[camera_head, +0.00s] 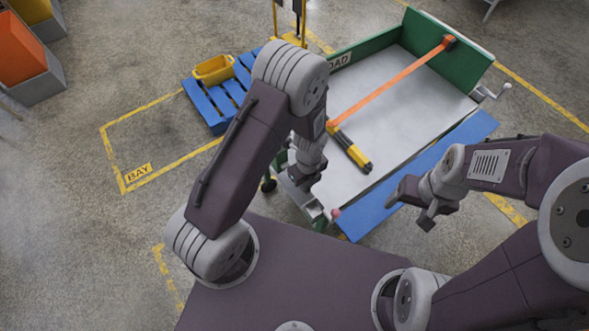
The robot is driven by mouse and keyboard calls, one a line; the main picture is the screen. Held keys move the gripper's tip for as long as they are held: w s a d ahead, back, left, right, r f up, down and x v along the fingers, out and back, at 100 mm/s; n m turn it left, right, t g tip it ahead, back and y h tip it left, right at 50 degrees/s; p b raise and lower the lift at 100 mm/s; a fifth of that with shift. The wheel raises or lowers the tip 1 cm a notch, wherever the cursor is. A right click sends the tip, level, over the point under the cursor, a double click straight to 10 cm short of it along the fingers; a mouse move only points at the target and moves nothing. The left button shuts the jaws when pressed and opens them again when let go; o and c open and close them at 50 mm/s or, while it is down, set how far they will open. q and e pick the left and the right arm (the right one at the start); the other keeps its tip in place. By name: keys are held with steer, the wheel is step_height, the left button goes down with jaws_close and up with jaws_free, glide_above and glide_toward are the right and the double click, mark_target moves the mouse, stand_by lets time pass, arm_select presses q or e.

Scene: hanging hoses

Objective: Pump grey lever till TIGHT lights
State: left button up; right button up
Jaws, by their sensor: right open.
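An orange strap (390,82) runs across the grey bed of a green-sided cart (355,48). A yellow and black bar (350,148) lies at the strap's near end on the bed. I cannot make out a grey lever for sure, nor a TIGHT light. My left gripper (304,183) points down at the cart's near left corner, left of the yellow and black bar; its jaws are too unclear to read. My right gripper (410,207) is open and empty, over the floor and blue edge on the cart's near side. My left arm hides part of the cart.
A grey crank with a pale knob (505,87) sticks out at the cart's right end. A pink knob (335,212) shows at the near corner. A blue pallet (202,103) with a yellow bin (214,70) stands left. The floor marked BAY (138,173) is clear.

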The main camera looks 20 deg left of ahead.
arm_select(q)
step_height(320, 180, up, 2)
steer(key=shift+r+p, duration=0.15)
steer(key=shift+p, duration=0.55)
steer(key=r+p, duration=0.1)
steer(key=a+r+p, duration=0.1)
steer(key=w+r+p, duration=0.1)
steer(key=shift+w+a+r, duration=0.1)
steer(key=shift+a+r, duration=0.2)
steer(key=shift+r, duration=0.05)
step_height(320, 180, up, 5)
steer(key=p, duration=0.4)
